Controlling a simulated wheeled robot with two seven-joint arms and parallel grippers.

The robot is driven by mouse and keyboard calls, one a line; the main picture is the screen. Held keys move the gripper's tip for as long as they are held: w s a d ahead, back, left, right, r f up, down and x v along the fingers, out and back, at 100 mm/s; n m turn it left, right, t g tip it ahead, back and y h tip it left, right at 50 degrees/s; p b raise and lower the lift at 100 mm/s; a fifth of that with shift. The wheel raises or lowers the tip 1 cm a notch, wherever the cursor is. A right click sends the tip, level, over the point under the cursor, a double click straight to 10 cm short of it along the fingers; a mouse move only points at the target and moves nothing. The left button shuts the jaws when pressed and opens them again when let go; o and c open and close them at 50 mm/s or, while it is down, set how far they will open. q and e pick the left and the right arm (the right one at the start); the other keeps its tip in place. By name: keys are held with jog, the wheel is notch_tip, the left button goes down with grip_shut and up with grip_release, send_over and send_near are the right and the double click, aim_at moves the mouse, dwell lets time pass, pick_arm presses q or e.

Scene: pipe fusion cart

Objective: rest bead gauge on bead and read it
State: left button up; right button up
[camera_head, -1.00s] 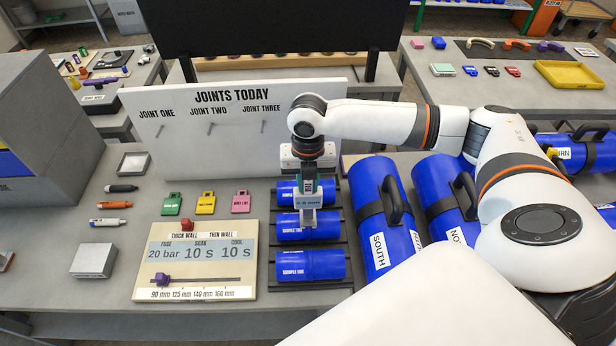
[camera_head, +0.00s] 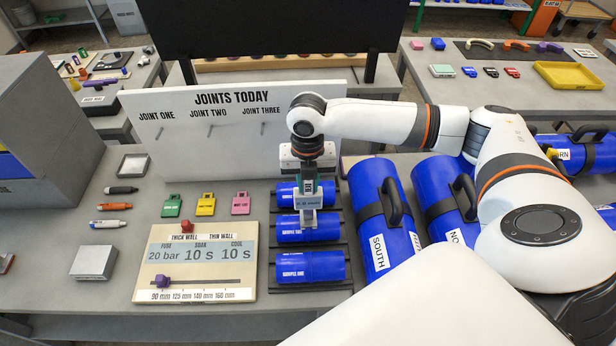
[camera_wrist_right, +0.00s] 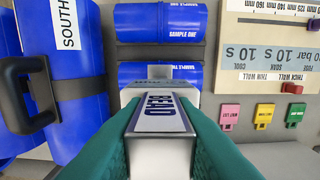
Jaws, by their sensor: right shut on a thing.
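My right gripper (camera_head: 308,184) is shut on the bead gauge (camera_head: 307,203), a pale grey block with a small display whose digits are too blurred to read. The gauge is upright, its lower end in front of the blue pipe Sample Two (camera_head: 292,229). In the right wrist view the gauge (camera_wrist_right: 161,120), labelled "BEAD", sits between my teal fingers (camera_wrist_right: 160,135) and covers part of Sample Two (camera_wrist_right: 186,73). I cannot tell whether it touches the pipe, and the bead is hidden. Sample One (camera_head: 310,267) lies nearer, and another blue pipe (camera_head: 287,194) lies behind. My left gripper is out of view.
A settings board (camera_head: 196,290) with sliders lies left of the pipe rack. Green (camera_head: 172,206), yellow (camera_head: 206,205) and pink (camera_head: 241,204) tags lie behind it. The "JOINTS TODAY" board (camera_head: 230,165) stands at the back. The large blue South cylinder (camera_head: 372,190) is close on the right.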

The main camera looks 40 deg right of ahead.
jog(key=shift+r, duration=3.15)
